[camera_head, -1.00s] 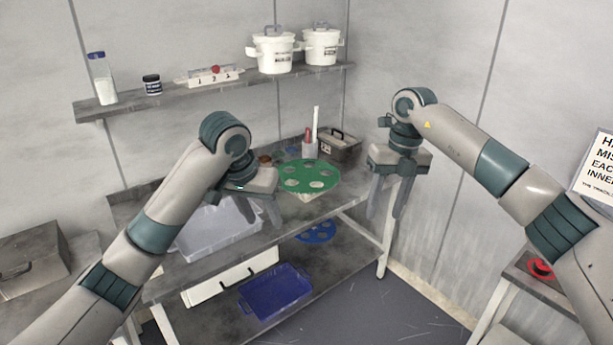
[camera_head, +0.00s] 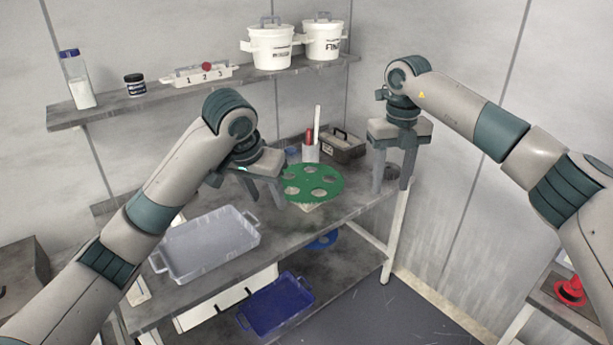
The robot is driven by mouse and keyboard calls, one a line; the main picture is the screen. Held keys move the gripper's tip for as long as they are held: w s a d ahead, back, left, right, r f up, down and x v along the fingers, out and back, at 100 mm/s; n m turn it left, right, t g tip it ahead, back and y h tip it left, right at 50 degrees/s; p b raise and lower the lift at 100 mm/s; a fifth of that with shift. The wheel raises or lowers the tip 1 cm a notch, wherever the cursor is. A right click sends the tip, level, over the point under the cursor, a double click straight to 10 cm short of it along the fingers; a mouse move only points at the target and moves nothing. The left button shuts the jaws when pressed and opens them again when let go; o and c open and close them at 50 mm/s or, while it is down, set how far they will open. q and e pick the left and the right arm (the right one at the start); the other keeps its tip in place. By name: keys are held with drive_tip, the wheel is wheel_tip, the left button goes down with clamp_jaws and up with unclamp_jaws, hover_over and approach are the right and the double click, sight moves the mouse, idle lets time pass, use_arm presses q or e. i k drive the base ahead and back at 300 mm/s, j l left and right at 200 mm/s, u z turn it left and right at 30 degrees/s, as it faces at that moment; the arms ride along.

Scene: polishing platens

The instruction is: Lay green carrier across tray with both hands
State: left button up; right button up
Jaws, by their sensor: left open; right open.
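The green carrier (camera_head: 313,194) is a round toothed disc with several holes. It rests on a small pale support on the grey bench, right of the tray. The tray (camera_head: 207,249) is a shallow grey-white tub with end handles, on the bench's left part, and looks empty. My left gripper (camera_head: 264,203) is open and empty, fingers down, near the carrier's left edge. My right gripper (camera_head: 391,186) is open and empty, fingers down, to the right of the carrier and apart from it. I cannot tell whether the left fingers touch the carrier.
A dark toolbox (camera_head: 343,147) and a cup with a red and a white item (camera_head: 311,150) stand behind the carrier. A blue tray (camera_head: 276,304) and a blue disc (camera_head: 322,240) lie on the lower shelf. White lidded pots (camera_head: 272,47) stand on the wall shelf.

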sight(206, 238)
drive_tip(key=i+j, duration=0.15)
drive_tip(key=i, duration=0.35)
drive_tip(key=i+j, duration=0.15)
drive_tip(key=i, duration=0.35)
drive_tip(key=i+j, duration=0.15)
drive_tip(key=i, duration=0.35)
